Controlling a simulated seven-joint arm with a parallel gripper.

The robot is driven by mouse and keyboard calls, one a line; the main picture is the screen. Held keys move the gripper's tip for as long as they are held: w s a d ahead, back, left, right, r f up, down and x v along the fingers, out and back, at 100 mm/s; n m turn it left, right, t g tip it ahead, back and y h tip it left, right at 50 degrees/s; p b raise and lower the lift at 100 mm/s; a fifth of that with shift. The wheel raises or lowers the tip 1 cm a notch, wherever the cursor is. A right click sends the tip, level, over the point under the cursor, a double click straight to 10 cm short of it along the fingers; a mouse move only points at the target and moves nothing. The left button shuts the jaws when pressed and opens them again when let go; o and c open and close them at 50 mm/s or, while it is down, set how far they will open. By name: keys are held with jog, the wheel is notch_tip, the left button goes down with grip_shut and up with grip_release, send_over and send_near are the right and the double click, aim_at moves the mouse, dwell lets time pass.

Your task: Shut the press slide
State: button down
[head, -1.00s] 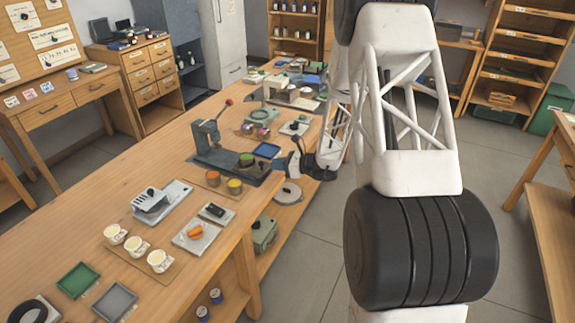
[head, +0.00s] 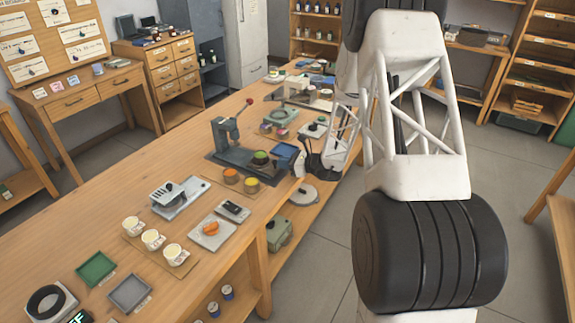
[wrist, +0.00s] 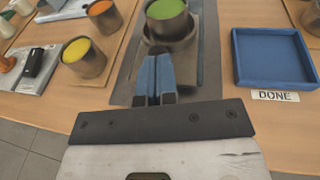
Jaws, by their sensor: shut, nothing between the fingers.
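The grey press (head: 228,140) stands on the bench with its red-tipped lever raised. A cup with green contents (head: 260,157) sits in a round holder in front of the press column, on its dark base. The green cup (wrist: 169,18) and the holder (wrist: 184,42) are at the top middle of the wrist view. My gripper (wrist: 153,72) is shut and empty, its blue fingers pointing at the front of the holder. The fingertips look very close to the holder; I cannot tell whether they touch. In the head view my arm reaches the press from the right, and the fingers are hard to make out.
A blue tray (wrist: 239,57) labelled DONE lies right of the press. Orange (wrist: 103,16) and yellow (wrist: 82,57) cups stand left of it on a wooden board. A grey case (head: 279,232) sits on the shelf below. The floor right of the bench is clear.

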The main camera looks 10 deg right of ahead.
aim_at(257, 153)
jog(key=w+a, duration=0.8)
jog(key=shift+w+a, duration=0.25)
jog(key=shift+a, duration=0.1)
jog(key=shift+w+a, duration=0.2)
jog(key=shift+a+r, duration=0.1)
jog(key=v, duration=1.5)
jog(key=shift+w+f, duration=0.1)
jog(key=shift+f, duration=0.2)
jog(key=shift+r, duration=0.1)
